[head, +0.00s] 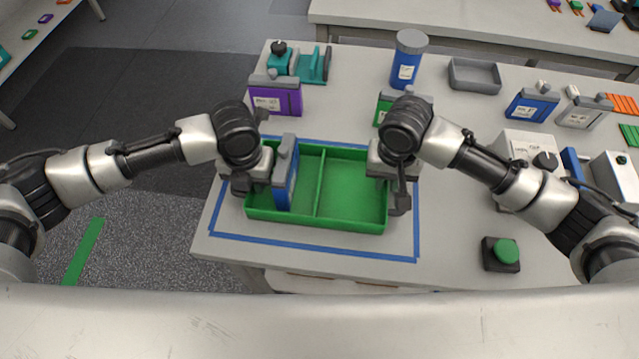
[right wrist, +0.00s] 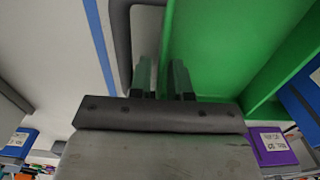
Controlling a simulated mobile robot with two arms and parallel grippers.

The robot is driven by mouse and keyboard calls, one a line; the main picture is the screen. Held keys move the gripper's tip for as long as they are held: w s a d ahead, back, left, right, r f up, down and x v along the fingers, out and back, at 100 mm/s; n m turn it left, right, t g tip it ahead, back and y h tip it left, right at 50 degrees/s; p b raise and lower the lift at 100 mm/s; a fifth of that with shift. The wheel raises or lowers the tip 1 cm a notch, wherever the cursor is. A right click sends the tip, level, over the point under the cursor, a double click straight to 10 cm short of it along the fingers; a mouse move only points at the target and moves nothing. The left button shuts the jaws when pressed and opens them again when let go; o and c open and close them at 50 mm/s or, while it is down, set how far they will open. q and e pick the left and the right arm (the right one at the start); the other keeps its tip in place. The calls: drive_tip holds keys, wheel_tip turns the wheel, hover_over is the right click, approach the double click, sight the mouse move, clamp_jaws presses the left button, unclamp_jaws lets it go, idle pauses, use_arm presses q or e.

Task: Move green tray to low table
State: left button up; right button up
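The green tray (head: 346,215) sits on the white table inside a blue tape outline. A divider splits it into two compartments. A blue battery-like block (head: 286,172) with a grey top stands upright in the left compartment; the right one looks empty. My left gripper (head: 247,178) is at the tray's left end; its fingers are hidden. My right gripper (head: 394,185) is at the right end, beside a dark grey handle. In the right wrist view my right gripper's fingers (right wrist: 162,80) are close together around the tray's end wall (right wrist: 215,45). No low table can be identified.
A purple block (head: 276,97), a teal holder (head: 312,65) and a blue cylinder (head: 406,66) stand behind the tray. A green button (head: 504,251) and white instruments are to the right. Open floor (head: 130,90) lies left of the table.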

use_arm(q)
clamp_jaws()
use_arm(e)
drive_tip(key=shift+f, duration=0.1)
clamp_jaws()
use_arm(q)
drive_tip(key=shift+r, duration=0.2)
use_arm(e)
drive_tip(key=shift+r, duration=0.25)
